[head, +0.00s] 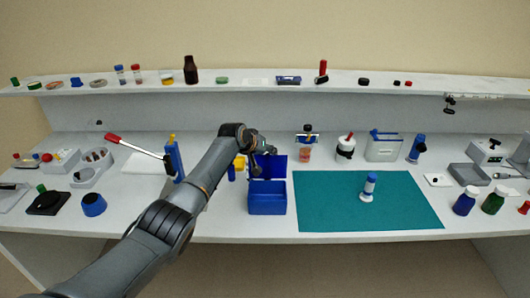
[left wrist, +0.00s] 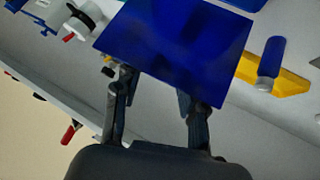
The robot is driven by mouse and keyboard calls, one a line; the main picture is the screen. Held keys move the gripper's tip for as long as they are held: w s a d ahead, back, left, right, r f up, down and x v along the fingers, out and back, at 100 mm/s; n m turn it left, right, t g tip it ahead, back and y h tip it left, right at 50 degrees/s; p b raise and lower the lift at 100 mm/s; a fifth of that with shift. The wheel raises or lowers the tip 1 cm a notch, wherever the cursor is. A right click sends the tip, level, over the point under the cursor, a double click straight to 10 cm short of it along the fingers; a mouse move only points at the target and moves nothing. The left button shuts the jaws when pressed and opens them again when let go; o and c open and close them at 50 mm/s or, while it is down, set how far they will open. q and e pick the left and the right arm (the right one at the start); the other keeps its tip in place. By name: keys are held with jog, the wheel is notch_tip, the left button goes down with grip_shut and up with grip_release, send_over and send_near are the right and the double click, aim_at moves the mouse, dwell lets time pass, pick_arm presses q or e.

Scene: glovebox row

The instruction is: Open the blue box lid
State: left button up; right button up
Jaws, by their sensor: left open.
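The blue box (head: 267,204) stands on the white bench, left of the green mat. Its blue lid (head: 272,166) is raised and stands up at the back edge of the box. In the left wrist view the lid (left wrist: 178,45) is a large dark blue panel just beyond the fingertips. My left gripper (head: 257,160) is at the lid's upper left, behind or beside it. It also shows in the left wrist view (left wrist: 155,86), with its fingers apart and nothing clearly held. I cannot tell whether a finger touches the lid. My right gripper is not in view.
A yellow-and-blue item (head: 239,163) stands close left of the lid. The green mat (head: 410,210) with a white-and-blue bottle (head: 368,188) lies to the right. A jar (head: 305,152) stands behind. A shelf (head: 240,88) with small items runs above. The bench front before the box is clear.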

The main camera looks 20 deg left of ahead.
pick_arm(q)
jog(key=shift+s, duration=0.1)
jog(key=v, duration=1.1)
jog(key=shift+s+a+r, duration=0.15)
jog(key=shift+s+r, duration=0.1)
jog(key=shift+s, duration=0.05)
